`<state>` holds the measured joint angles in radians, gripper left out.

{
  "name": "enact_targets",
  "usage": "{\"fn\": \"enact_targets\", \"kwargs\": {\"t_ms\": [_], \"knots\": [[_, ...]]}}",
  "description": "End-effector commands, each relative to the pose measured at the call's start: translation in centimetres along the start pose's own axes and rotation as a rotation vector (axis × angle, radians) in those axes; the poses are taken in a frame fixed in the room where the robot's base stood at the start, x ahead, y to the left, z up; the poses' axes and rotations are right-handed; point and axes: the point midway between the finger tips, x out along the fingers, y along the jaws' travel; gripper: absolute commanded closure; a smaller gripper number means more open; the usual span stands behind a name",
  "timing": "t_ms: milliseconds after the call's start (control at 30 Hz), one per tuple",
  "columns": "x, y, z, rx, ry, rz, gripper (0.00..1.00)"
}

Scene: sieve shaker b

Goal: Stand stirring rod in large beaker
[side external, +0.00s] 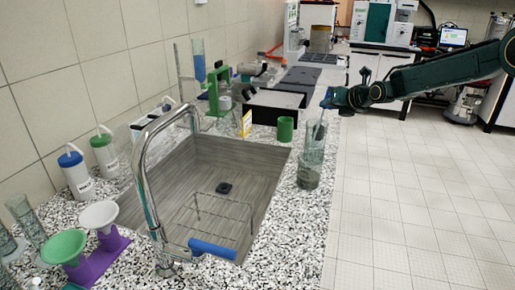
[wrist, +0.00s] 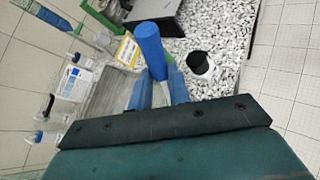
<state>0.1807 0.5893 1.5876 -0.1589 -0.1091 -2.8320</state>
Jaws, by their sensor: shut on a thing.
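My gripper (side external: 328,98) is above the counter's right edge in the side view. It is shut on the stirring rod; in the wrist view its blue cylindrical part (wrist: 151,46) rises between my blue fingers (wrist: 159,92). In the side view the rod's thin shaft (side external: 319,123) slants down from my gripper and overlaps the upper part of clear glassware, apparently the large beaker (side external: 313,150), on the counter. I cannot tell whether the shaft is inside the glass or in front of it. The rod's lower end is hard to make out.
A green cup (side external: 286,129) stands left of the glassware. Darker glass (side external: 308,177) shows at its base. The sink (side external: 205,165) and chrome tap (side external: 145,165) lie left. A black-capped container (wrist: 198,64) shows in the wrist view. Open floor lies right of the counter.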

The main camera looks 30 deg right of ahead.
Motion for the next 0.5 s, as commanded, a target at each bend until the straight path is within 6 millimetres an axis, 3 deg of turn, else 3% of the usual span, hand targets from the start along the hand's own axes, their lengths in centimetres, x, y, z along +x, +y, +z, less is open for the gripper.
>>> {"fn": "enact_targets", "kwargs": {"t_ms": [333,367,467,500], "knots": [[0.03,0.0,-0.08,0.0,-0.001,0.0,1.0],[0.03,0.0,-0.08,0.0,-0.001,0.0,0.78],[0.03,0.0,-0.07,0.0,-0.001,0.0,0.58],[0.03,-0.01,-0.06,0.0,-0.001,0.0,0.56]]}}
